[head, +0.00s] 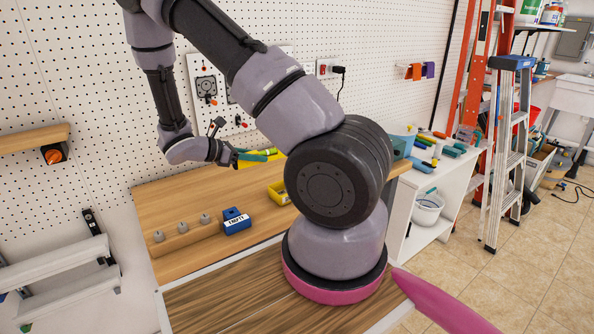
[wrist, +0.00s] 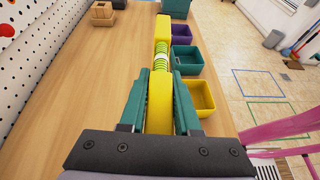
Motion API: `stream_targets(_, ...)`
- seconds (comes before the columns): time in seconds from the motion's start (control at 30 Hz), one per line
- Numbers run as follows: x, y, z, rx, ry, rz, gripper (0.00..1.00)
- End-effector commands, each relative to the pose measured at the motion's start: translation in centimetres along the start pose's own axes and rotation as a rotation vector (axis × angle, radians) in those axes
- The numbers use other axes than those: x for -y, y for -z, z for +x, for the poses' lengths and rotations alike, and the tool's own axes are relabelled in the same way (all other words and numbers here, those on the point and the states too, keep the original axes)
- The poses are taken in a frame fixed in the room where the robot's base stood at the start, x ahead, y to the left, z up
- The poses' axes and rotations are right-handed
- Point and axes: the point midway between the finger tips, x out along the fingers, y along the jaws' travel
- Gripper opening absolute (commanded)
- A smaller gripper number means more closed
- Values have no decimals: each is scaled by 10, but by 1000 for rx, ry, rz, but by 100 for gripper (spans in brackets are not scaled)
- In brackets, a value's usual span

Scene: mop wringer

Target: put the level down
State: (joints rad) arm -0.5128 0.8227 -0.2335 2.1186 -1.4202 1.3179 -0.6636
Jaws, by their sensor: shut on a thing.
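The level (wrist: 161,60) is a long yellow bar with a clear vial section, seen in the wrist view between my fingers and reaching forward. My gripper (wrist: 160,85) is shut on it, with a teal finger on each side. In the head view my gripper (head: 250,157) is over the back part of the wooden workbench (head: 165,198), and short yellow parts of the level (head: 271,152) show beside the fingers. The level appears to be held above the bench top; the exact gap cannot be told. Its near end is hidden by the gripper body.
In the wrist view a yellow bin (wrist: 213,96), a teal bin (wrist: 187,68) and a purple bin (wrist: 182,41) line the right bench edge. Bare bench top (wrist: 95,80) lies left of the level. A blue box (head: 236,221) and a holder with grey knobs (head: 180,240) stand nearer in the head view.

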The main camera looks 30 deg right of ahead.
Motion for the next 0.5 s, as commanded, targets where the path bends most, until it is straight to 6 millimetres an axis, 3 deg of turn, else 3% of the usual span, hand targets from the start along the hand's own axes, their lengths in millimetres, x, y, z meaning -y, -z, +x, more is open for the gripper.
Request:
stream_targets(0.3,-9,42,14,2,-60,-27,0)
stream_targets(0.5,-9,59,20,0,-60,-22,0)
